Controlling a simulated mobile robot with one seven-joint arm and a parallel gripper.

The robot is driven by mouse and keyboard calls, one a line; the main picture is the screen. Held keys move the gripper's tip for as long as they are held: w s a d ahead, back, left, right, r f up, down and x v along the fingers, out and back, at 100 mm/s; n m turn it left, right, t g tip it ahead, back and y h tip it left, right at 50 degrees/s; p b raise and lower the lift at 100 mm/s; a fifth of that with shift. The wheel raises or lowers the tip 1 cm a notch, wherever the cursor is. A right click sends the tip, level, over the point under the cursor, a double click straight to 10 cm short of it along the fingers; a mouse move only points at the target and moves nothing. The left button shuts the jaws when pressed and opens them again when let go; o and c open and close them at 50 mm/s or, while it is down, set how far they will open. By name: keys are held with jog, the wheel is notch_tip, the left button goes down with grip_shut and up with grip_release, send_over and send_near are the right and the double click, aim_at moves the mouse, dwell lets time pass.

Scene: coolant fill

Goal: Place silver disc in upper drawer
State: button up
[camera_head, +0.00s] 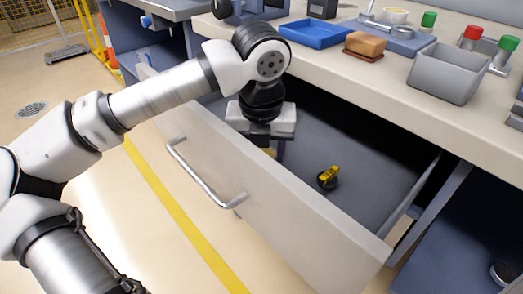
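The upper drawer (310,222) is pulled out below the bench top, with its long metal handle (205,172) on the front. My gripper (268,150) points down into the drawer, just behind its front panel. Its fingertips are partly hidden by that panel, so I cannot tell whether they are open or shut. A small yellowish patch shows at the fingers, but I cannot tell what it is. I cannot make out a silver disc for certain. A black round object with a yellow top (328,177) lies on the drawer floor, to the right of my gripper and apart from it.
The bench top (345,75) above the drawer holds a blue tray (313,34), a brown block (364,44), a grey bin (447,73) and several red and green-capped items. The drawer floor around the black and yellow object is clear. A yellow line (180,215) crosses the floor.

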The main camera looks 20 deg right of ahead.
jog(key=shift+f, duration=0.1)
jog(key=o, duration=0.8)
jog(key=r+p, duration=0.1)
jog(key=r, duration=0.3)
jog(key=s+r, duration=0.1)
jog(key=r, duration=0.3)
jog(key=r+p, duration=0.1)
jog(key=r, duration=0.3)
jog(key=shift+s+a+r+p, duration=0.15)
jog(key=shift+s+a+p, duration=0.2)
jog(key=shift+a, duration=0.05)
